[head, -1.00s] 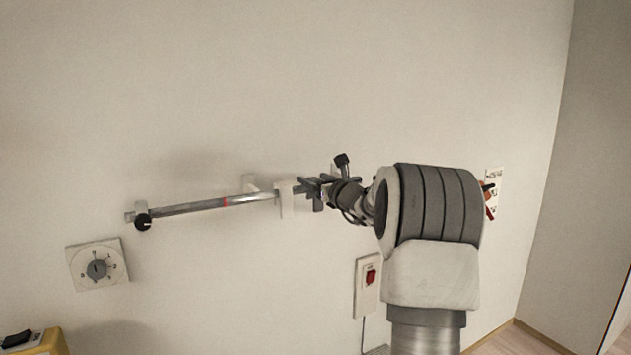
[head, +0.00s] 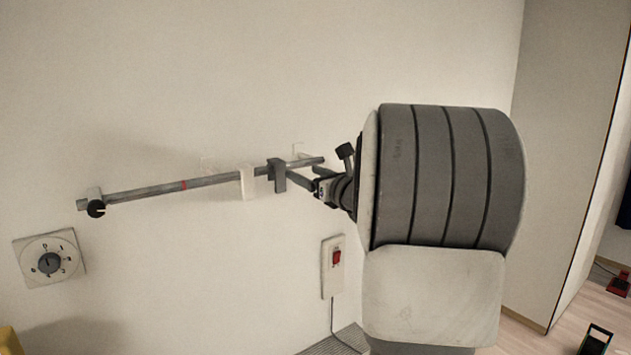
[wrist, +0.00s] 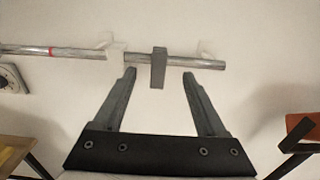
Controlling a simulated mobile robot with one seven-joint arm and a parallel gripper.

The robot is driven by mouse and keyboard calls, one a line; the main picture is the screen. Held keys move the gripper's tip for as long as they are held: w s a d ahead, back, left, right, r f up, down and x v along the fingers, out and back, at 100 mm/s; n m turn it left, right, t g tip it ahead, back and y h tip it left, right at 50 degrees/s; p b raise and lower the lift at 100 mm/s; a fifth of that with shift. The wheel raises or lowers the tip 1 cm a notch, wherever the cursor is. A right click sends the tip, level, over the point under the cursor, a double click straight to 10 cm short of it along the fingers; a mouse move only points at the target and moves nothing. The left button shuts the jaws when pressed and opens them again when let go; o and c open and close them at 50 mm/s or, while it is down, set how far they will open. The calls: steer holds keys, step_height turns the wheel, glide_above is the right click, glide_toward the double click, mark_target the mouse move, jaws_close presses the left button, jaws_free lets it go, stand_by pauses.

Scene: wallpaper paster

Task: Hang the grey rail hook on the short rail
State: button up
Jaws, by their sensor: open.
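The grey rail hook (head: 277,175) hangs on the rail (head: 130,191), the only rail in view, just right of a white hook (head: 247,184). In the wrist view the grey hook (wrist: 158,70) sits over the bar with its flat front hanging below, looking upright. The rail's right end (wrist: 215,65) sticks out beyond it. My gripper (head: 303,173) is open and empty, backed off from the wall. In the wrist view its two fingers (wrist: 159,74) stand apart on either side of the hook's lower end, with clear gaps.
A black knob (head: 96,209) sits at the rail's left end and a red mark (head: 184,185) is on the bar. A dial (head: 49,259) and a red switch (head: 335,258) are on the wall below. My arm hides the wall at right.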

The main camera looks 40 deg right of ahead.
steer(key=shift+s+a, duration=0.1)
steer(key=shift+s, duration=1.5)
